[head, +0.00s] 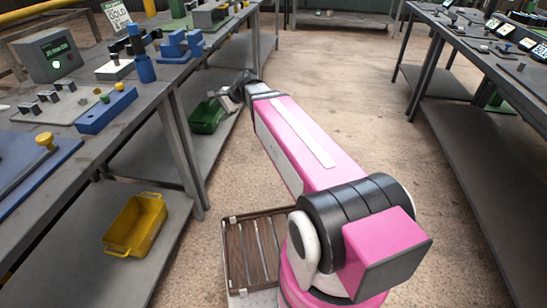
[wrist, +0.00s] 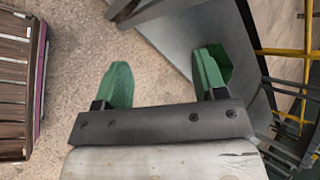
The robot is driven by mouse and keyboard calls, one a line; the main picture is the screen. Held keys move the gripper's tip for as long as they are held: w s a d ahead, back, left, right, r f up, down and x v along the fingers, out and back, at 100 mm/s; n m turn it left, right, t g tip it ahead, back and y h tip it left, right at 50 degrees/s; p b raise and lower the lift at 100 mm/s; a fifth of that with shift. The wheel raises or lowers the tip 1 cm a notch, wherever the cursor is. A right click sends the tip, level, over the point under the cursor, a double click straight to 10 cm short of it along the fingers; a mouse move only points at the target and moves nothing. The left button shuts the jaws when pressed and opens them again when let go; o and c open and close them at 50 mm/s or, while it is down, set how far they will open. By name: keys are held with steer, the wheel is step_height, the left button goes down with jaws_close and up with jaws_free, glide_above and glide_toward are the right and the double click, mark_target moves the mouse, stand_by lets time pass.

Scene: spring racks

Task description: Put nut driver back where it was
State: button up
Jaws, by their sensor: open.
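I cannot pick out a nut driver for certain in either view. In the head view, several small tools and racks stand on the left bench (head: 75,97). Among them is a blue block (head: 105,110) with small coloured knobs, and a yellow knob (head: 45,140) stands on a blue plate. My gripper (head: 236,90) reaches down beside the left bench, at its aisle side, near a green bin (head: 207,117).
The green bin and a yellow bin (head: 136,225) stand on the left bench's lower shelf (head: 115,270). A slatted wooden tray (head: 255,250) is beside my base. The right bench (head: 480,45) carries small devices. The aisle floor (head: 345,80) is clear.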

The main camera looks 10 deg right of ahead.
steer(key=s+d+f+n+g+h, duration=0.1)
steer(key=s+d+f+n+h, duration=0.3)
steer(key=s+d+f, duration=0.3)
steer(key=s+d+f+n+g+h, duration=0.2)
steer(key=s+d+f+n+h, duration=0.2)
steer(key=d, duration=0.8)
steer(key=s+f+n, duration=0.2)
steer(key=s+f, duration=0.2)
steer(key=f, duration=0.1)
steer(key=shift+n, duration=0.3)
